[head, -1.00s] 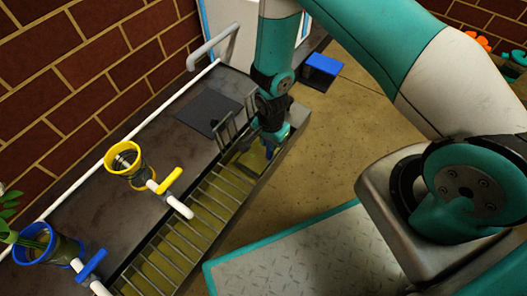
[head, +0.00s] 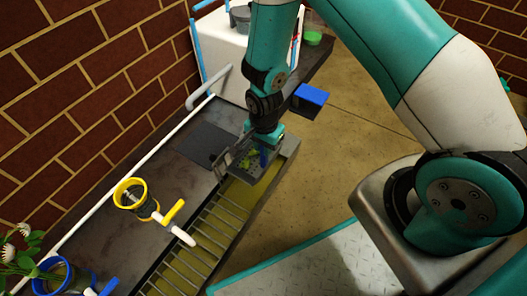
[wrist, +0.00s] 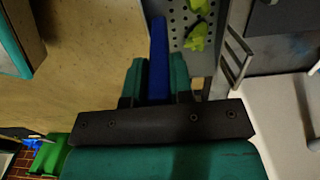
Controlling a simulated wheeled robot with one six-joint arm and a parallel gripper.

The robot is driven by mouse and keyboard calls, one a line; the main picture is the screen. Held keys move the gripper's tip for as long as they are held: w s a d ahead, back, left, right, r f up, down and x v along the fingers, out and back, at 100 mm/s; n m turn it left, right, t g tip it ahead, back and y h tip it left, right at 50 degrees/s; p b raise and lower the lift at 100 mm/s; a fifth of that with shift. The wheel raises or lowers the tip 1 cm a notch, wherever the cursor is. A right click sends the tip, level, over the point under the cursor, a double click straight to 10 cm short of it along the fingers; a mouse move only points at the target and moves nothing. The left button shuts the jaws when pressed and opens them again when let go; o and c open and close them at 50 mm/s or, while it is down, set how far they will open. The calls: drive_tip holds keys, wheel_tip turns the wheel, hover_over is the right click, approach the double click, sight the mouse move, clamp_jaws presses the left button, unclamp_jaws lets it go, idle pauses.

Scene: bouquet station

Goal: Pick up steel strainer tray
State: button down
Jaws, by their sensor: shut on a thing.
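The steel strainer tray (head: 233,160) is a small grey metal tray with green leaf bits lying in it. In the head view it hangs over the far end of the trough, under my arm. In the wrist view its perforated floor (wrist: 185,38) shows, with a wire bracket at the right side. My gripper (head: 264,148) is shut on the tray's blue handle. The blue handle (wrist: 158,60) stands between the two teal fingers (wrist: 157,80) in the wrist view. Part of the tray is hidden by my wrist.
A trough (head: 255,195) with yellowish liquid and a slatted rack (head: 205,235) run along the bench. A yellow-rimmed holder (head: 130,193), a blue-rimmed flower holder (head: 53,275) and white pipes stand at left. A blue-topped box (head: 311,95) stands beyond the trough. Open floor lies right.

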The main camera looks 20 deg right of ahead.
wheel_tip(320, 180, up, 6)
drive_tip(key=shift+f+p, duration=0.1)
drive_tip(key=shift+p, duration=1.05)
wheel_tip(320, 180, up, 10)
drive_tip(key=p, duration=0.9)
drive_tip(key=shift+f, duration=0.1)
